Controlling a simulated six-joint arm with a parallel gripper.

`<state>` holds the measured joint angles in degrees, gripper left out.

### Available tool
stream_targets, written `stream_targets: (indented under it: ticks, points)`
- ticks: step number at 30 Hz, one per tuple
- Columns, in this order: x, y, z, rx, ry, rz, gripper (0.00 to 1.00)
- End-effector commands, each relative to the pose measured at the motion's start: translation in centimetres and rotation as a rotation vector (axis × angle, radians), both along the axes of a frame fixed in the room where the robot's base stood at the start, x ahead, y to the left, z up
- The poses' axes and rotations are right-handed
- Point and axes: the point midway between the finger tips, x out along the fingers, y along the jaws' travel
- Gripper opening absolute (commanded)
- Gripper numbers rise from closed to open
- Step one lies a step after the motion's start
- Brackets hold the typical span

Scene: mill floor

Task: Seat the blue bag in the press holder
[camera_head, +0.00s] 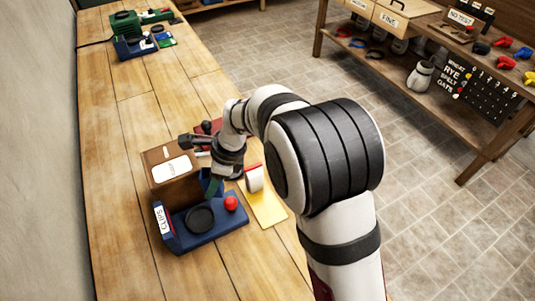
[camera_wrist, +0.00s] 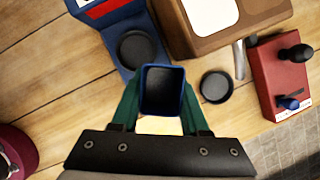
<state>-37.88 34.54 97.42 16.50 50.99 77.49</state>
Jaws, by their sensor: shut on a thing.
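My gripper (camera_wrist: 162,92) is shut on a squarish dark piece with a blue rim (camera_wrist: 162,68), which I take to be the blue bag. Its green fingers press on both sides, and the piece is upright to the camera. In the head view my gripper (camera_head: 211,184) is just above the back of a blue unit (camera_head: 190,241) labelled CLIPS, with a black round dish (camera_head: 200,218) and a red knob (camera_head: 231,203). In the wrist view the blue unit (camera_wrist: 118,62) and its round dish lie beyond the held piece. I cannot tell which part is the press holder.
A brown box (camera_head: 156,154) stands behind the blue unit. A yellow pad (camera_head: 268,211) with a white roll lies to the right. A loose black dish (camera_wrist: 216,87) and a red device (camera_wrist: 282,72) are close by. More tools (camera_head: 130,45) stand far back; bare bench lies between.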

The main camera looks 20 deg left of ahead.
Motion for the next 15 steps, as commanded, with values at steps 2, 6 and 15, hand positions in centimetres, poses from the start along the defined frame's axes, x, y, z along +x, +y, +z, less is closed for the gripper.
stream_targets:
  ticks: [2, 6, 15]
  points:
    - [-2.6, 1.6, 0.0, 0.006, 0.001, 0.109, 0.0]
    - [-5.2, 2.8, 0.0, 0.013, 0.003, 0.219, 0.0]
    - [-5.6, 3.0, -3.2, 0.013, 0.005, 0.237, 0.0]
